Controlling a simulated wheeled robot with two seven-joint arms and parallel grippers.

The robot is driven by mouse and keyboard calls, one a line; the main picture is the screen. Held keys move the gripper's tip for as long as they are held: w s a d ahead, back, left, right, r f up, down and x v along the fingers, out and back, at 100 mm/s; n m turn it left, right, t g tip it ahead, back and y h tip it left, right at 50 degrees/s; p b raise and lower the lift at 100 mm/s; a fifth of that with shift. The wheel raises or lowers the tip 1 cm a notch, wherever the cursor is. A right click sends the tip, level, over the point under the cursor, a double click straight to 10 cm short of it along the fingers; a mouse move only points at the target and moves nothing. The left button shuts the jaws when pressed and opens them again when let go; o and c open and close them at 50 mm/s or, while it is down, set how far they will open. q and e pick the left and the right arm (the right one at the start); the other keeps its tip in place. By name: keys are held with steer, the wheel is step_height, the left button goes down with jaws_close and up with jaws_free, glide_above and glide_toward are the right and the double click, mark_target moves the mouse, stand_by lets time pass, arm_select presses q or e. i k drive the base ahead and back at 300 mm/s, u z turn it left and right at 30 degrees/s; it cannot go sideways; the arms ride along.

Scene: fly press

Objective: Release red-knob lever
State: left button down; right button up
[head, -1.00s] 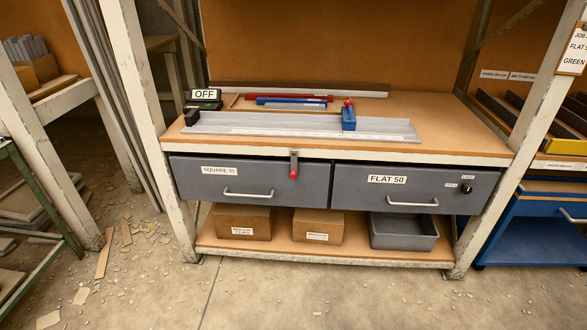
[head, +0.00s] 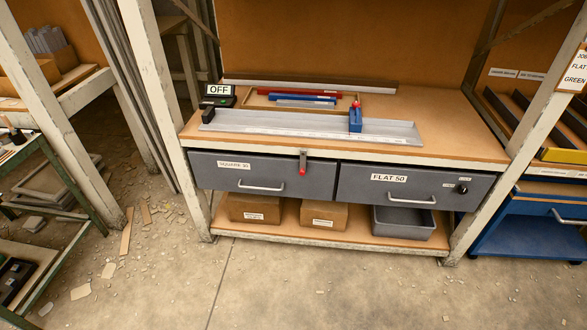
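A second, smaller red knob (head: 356,104) sits on top of a blue block (head: 355,121) on the grey metal channel (head: 265,122) on the bench top. The left drawer (head: 225,172) is labelled SQUARE 30 and the right drawer (head: 365,189) is labelled FLAT 50; both look shut. Neither of my grippers is in the head view.
A black box with an OFF sign (head: 217,95) stands at the bench's back left. Cardboard boxes (head: 254,208) and a grey bin (head: 404,222) are on the lower shelf. Open floor (head: 290,285), with scattered chips, lies in front. A blue cabinet (head: 530,225) is at the right.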

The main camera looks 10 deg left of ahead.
mark_target(302, 169)
steer(key=z, duration=0.55)
steer(key=i, duration=1.1)
steer(key=u, duration=0.1)
